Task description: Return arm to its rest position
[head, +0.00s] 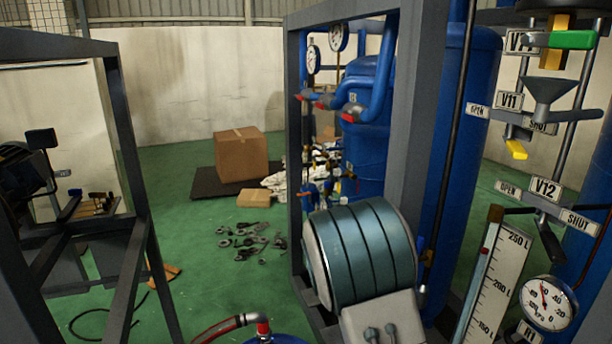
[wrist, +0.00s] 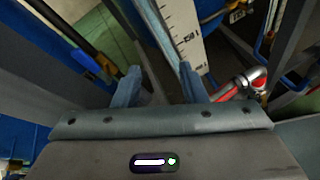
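My gripper (wrist: 160,83) shows in the wrist view. Its two blue-grey fingers stand apart with nothing between them. Beyond the fingertips is a white graduated scale (wrist: 185,30), seen at a tilt.
In the wrist view, a red and silver pipe fitting (wrist: 245,82) is right of the fingers. In the head view, a grey frame (head: 415,120) surrounds blue tanks (head: 370,150). Valves and a gauge (head: 548,302) crowd the right. Green floor (head: 205,270) is partly clear.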

